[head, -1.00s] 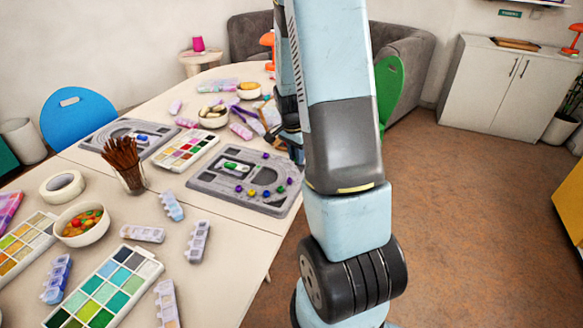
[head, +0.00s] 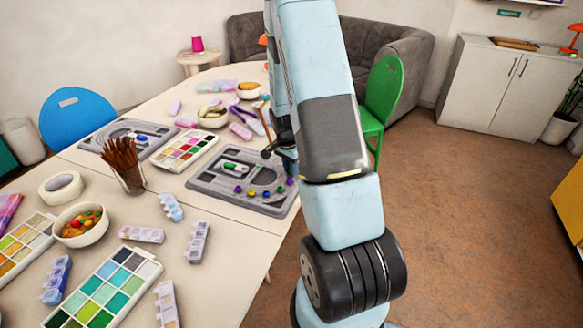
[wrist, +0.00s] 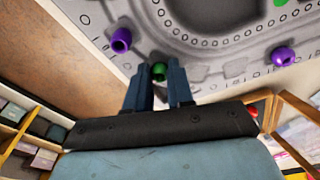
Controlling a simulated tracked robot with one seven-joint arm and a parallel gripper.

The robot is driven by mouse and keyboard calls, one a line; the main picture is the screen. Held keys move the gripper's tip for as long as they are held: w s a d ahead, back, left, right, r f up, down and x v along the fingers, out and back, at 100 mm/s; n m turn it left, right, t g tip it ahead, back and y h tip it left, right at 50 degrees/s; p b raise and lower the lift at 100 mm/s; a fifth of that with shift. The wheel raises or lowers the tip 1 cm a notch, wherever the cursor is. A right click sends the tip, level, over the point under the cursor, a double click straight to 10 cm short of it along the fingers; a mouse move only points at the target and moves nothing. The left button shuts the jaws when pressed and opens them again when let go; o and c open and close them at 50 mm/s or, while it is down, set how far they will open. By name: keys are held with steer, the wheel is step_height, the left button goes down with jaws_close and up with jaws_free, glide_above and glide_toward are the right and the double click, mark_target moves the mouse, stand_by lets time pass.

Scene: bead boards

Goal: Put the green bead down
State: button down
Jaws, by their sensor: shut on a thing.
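The green bead (wrist: 159,70) shows between the tips of my gripper (wrist: 160,84) in the wrist view. The two dark blue fingers are shut on it, over the edge part of a grey bead board (wrist: 225,58). I cannot tell whether the bead touches the board. In the head view the board (head: 205,184) lies on the table, and the dark parts of my gripper show over its back right part. My arm hides the fingertips and held bead there.
Purple beads sit on the board to the left (wrist: 120,40) and right (wrist: 283,56) of the fingers in the wrist view.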

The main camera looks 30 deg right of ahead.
steer(key=shift+s+a+f, duration=0.1)
steer(key=shift+f, duration=0.15)
steer(key=shift+s+f, duration=0.2)
steer(key=shift+f, duration=0.1)
steer(key=c, duration=1)
jaws_free()
steer(key=shift+c, duration=0.2)
steer(key=shift+o, duration=0.3)
steer(key=shift+r, duration=0.4)
step_height(320, 180, up, 12)
steer(key=a, duration=0.2)
step_height(320, 180, up, 18)
steer(key=n+t, duration=0.3)
steer(key=n, duration=0.4)
glide_above(287, 176)
steer(key=s+a, duration=0.9)
steer(key=s+a+r+n+t, duration=0.1)
steer(key=s+a+r+n, duration=0.2)
steer(key=s, duration=0.5)
steer(key=s+a+r+n+t+y, duration=0.1)
steer(key=s+a+r+n, duration=0.3)
steer(key=s, duration=0.4)
steer(key=shift+s+a+r, duration=0.2)
steer(key=shift+r, duration=0.65)
